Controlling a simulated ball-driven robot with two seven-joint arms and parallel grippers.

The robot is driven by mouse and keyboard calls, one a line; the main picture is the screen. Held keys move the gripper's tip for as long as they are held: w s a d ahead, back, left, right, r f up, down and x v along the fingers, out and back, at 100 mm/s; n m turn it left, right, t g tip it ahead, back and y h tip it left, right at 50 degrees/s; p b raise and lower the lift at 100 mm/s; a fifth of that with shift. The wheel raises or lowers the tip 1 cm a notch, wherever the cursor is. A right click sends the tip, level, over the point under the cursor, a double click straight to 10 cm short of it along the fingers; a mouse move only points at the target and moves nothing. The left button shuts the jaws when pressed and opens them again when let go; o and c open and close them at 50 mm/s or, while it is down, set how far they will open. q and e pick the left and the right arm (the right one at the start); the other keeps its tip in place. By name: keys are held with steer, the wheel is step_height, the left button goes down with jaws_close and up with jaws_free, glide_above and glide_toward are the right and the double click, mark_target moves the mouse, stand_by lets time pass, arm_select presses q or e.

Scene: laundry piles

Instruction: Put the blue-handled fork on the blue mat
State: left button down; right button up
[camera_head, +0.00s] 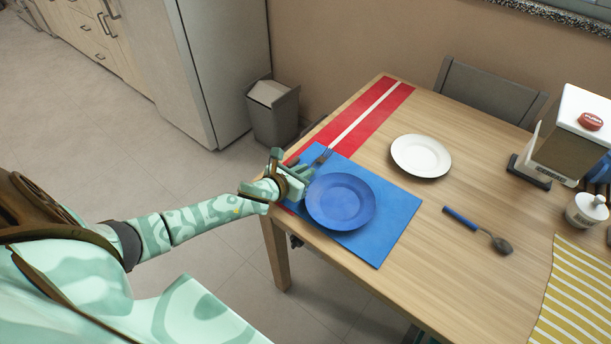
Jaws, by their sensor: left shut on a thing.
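The blue mat (400,208) lies on the wooden table near its left edge, with a blue plate (341,203) on it. My left gripper (303,172) is at the mat's upper left part, beside the plate. It is shut on the fork (325,156), whose grey tines point up and right over the mat. The fork's handle is mostly hidden by the gripper. I cannot tell whether the fork touches the mat. My right gripper is not in view.
A white plate (421,156) and a blue-handled spoon (476,228) lie right of the mat. A red-and-white striped runner (388,102), a yellow striped cloth (577,300), a white jar (586,210) and a boxy appliance (570,135) are also on the table. Bare wood separates the mat and spoon.

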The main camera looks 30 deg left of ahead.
arm_select(q)
steer(key=shift+f, duration=0.25)
steer(key=c, duration=1.8)
jaws_free()
steer(key=shift+f, duration=0.15)
steer(key=shift+c, duration=0.2)
steer(key=o, duration=0.4)
steer(key=shift+r, duration=0.4)
steer(key=p+v, duration=0.3)
steer(key=v, duration=0.9)
steer(key=shift+f+p, duration=0.1)
steer(key=shift+p, duration=0.3)
